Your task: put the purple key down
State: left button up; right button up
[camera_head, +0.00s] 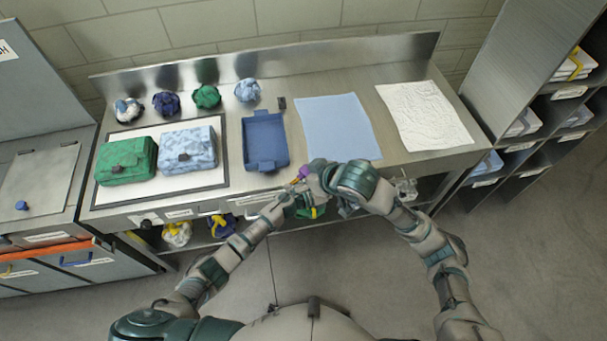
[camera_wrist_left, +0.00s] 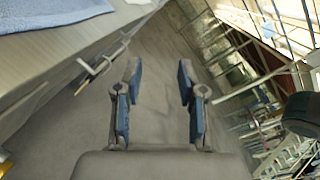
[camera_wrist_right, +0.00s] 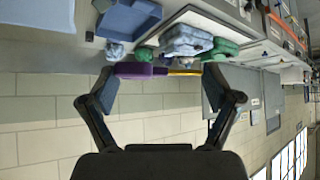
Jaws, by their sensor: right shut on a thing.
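The purple key (camera_head: 305,171) has a purple head and a yellow shaft. In the right wrist view its purple head (camera_wrist_right: 133,70) and yellow shaft (camera_wrist_right: 185,72) lie across between the two fingertips. My right gripper (camera_wrist_right: 160,72) is shut on the key and holds it near the worktable's front edge in the head view. My left gripper (camera_wrist_left: 158,75) is open and empty in its wrist view, over floor beside the table edge. In the head view the arms overlap, so the left fingers are hard to make out.
On the steel worktable (camera_head: 370,66), a green bag (camera_head: 127,162) and a light blue patterned bag (camera_head: 187,150) lie on a framed mat (camera_head: 104,198). Several crumpled bundles sit behind. A blue tray (camera_head: 262,138), light blue cloth (camera_head: 338,127) and wrinkled white sheet (camera_head: 423,115) follow rightward.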

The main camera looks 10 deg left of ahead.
pick_arm(q)
jog(key=s+a+f+n+y, duration=0.45)
jog(key=a+f+n, duration=0.2)
jog(key=f, duration=0.45)
jog(key=s+a+f+n+y, duration=0.3)
jog(key=s+a+f+n, duration=0.25)
jog(key=f+n, duration=0.4)
jog(key=s+a+f+n+y, duration=0.4)
jog(key=s+a+f+n, duration=0.15)
jog(key=f, duration=0.75)
jog(key=s+a+f+n+g+y, duration=0.1)
jog(key=s+a+f+n, duration=0.3)
jog(key=s, duration=0.8)
jog(key=s+a+f+n+g+y, duration=0.1)
jog(key=s+a+f+n+g, duration=0.3)
jog(key=s, duration=0.9)
jog(key=s+a+f+n+g+y, duration=0.2)
jog(key=s+a+f+n, duration=0.4)
jog(key=s, duration=0.6)
jog(key=shift+s+f+n+g, duration=0.3)
jog(key=shift+f+n, duration=0.25)
jog(key=shift+f, duration=0.15)
